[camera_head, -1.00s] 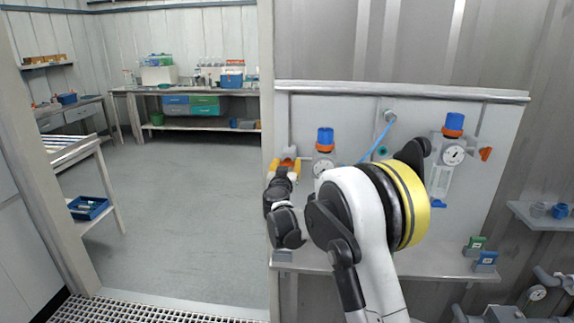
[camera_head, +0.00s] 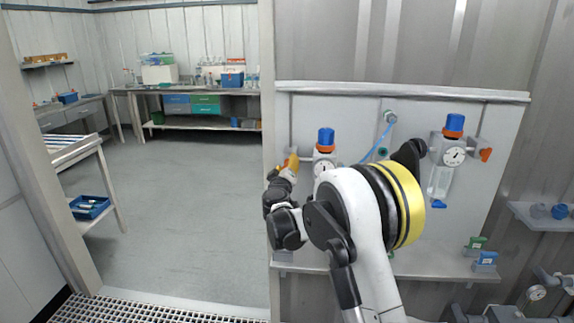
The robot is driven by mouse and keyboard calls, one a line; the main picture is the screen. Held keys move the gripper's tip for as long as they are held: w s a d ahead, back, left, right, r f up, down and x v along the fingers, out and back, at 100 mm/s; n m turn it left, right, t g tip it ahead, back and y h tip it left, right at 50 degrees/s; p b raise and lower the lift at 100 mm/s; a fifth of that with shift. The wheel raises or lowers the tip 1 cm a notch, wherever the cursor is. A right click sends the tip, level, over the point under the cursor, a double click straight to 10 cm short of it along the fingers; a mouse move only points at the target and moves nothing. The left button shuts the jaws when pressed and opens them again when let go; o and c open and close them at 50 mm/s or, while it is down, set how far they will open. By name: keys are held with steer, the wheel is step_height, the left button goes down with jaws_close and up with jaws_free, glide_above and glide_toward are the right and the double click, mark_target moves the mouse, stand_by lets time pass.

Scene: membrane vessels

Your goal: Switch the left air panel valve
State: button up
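The air panel (camera_head: 310,105) is a pale upright board in the right half of the head view. Its left valve has a small orange handle (camera_head: 286,162), mostly hidden by my gripper. The right valve's orange handle (camera_head: 486,155) is on the panel's far right, clear of my arm.
A second blue-knobbed regulator (camera_head: 453,157) is at the panel's right. A blue hose (camera_head: 377,148) hangs from a fitting at the centre, passing behind my arm. A ledge (camera_head: 430,267) below holds small green and blue blocks. Open floor (camera_head: 190,200) lies left.

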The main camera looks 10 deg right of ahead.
steer(key=n, duration=0.7)
steer(key=shift+f, duration=0.15)
stand_by(0.5)
steer(key=o, duration=1.2)
steer(key=shift+c, duration=0.2)
steer(key=v, duration=1.2)
